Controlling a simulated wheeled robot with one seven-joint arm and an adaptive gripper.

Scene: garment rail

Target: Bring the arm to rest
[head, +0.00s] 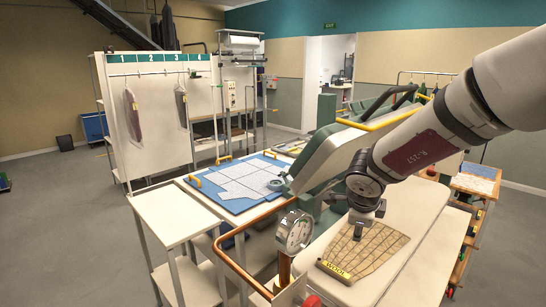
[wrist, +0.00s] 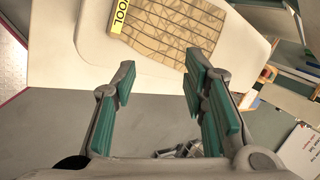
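My gripper (head: 366,212) hangs from my arm above the pale padded board of the press (head: 420,215). In the wrist view my gripper (wrist: 160,85) shows two green-padded fingers spread wide with nothing between them. The gripper appears apart from the garment piece.
A dial gauge (head: 294,232) and a copper-coloured rail (head: 235,262) stand at the press's left. The raised press head (head: 330,160) is behind my gripper. A blue mat (head: 237,183) with white pattern pieces lies on a table. A numbered garment rail (head: 155,72) stands at the back left. Floor (head: 60,220) is clear at left.

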